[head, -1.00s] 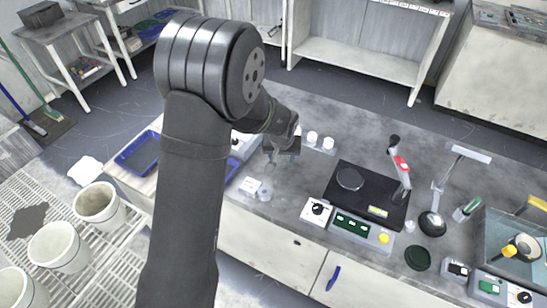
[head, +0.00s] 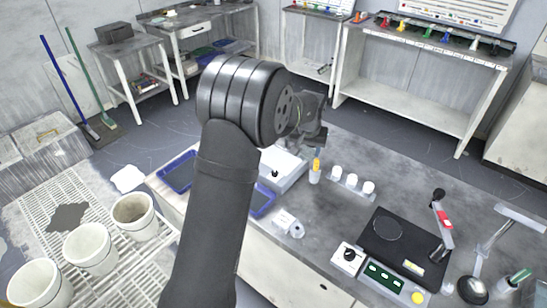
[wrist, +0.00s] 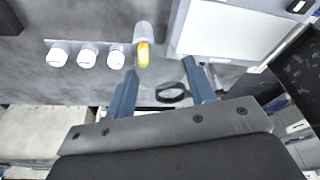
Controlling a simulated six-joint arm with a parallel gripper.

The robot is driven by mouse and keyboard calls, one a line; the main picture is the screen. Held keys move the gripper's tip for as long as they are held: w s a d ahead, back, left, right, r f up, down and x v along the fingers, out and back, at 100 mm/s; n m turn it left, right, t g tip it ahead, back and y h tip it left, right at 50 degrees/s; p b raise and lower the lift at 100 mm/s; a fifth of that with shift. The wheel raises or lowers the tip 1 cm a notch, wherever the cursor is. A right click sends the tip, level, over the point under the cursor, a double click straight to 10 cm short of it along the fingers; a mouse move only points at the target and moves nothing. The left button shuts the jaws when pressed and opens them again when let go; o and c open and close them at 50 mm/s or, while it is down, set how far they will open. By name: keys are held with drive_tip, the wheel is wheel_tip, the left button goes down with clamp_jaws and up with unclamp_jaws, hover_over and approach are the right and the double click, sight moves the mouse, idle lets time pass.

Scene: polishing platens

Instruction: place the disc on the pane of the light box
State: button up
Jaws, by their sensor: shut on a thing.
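My gripper (head: 314,146) hangs beyond the light box (head: 272,174) in the head view, with its fingers partly hidden. In the wrist view my gripper (wrist: 163,82) is shut on a pale grey, glassy-looking disc (wrist: 167,66) between its two blue-grey fingers. A dark ring shows just below the disc. The light box's bright white pane (wrist: 228,30) lies at the upper right of the wrist view, beside the held disc. The pane (head: 287,161) is partly covered by my arm in the head view. The disc cannot be made out there.
A bottle with an orange top (head: 315,172) stands right of the light box, close to the fingers. A row of white-capped jars (head: 352,181) is further right, then a black polishing machine (head: 402,240). Blue trays (head: 262,200) lie to the left. Bare bench shows behind the jars.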

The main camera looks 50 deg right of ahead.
drive_tip(key=w+f, duration=0.2)
drive_tip(key=w, duration=0.3)
drive_tip(key=w+d+f, duration=0.1)
drive_tip(key=w+f, duration=0.1)
drive_tip(key=w, duration=0.4)
drive_tip(key=w+f, duration=0.1)
drive_tip(key=w, duration=0.4)
drive_tip(key=shift+w+d+f, duration=0.15)
drive_tip(key=shift+w+f, duration=0.05)
drive_tip(key=shift+f, duration=2.2)
drive_tip(key=shift+f, duration=0.1)
drive_tip(key=o, duration=1)
drive_tip(key=v, duration=1.2)
